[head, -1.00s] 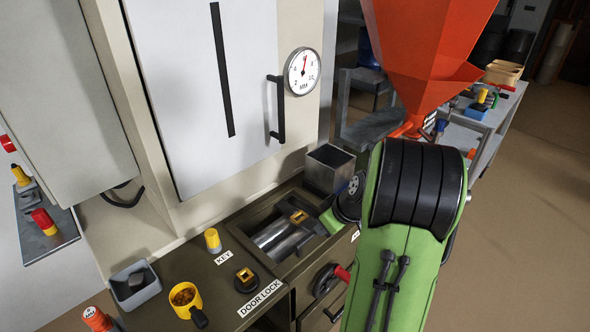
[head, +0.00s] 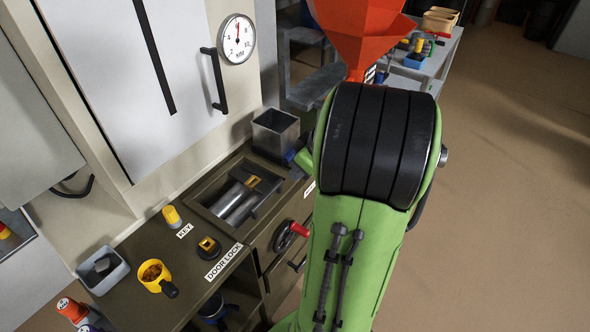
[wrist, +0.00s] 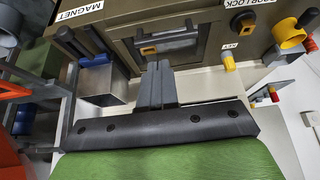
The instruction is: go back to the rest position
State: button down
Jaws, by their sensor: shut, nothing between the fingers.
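My gripper (wrist: 157,72) shows in the wrist view with its two grey fingers together and nothing between them. The recessed bay (head: 207,191) holds grey metal cylinders and a dark part with a yellow square. That yellow square part (wrist: 148,50) also shows just beyond the fingertips in the wrist view; I cannot tell whether they touch.
Floor at right is clear.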

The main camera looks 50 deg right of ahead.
dwell(0.3)
jog(key=a+r+p, duration=0.1)
jog(key=a+r, duration=0.4)
jog(key=a, duration=0.5)
jog(key=s+a+r+m+p, duration=0.1)
jog(key=s+a+r, duration=0.2)
jog(key=s+a, duration=0.7)
jog(key=a, duration=0.3)
jog(key=shift+s+a+r+m+h+p, duration=0.2)
jog(key=shift+s+a+m+h+p, duration=0.1)
jog(key=shift+h, duration=0.1)
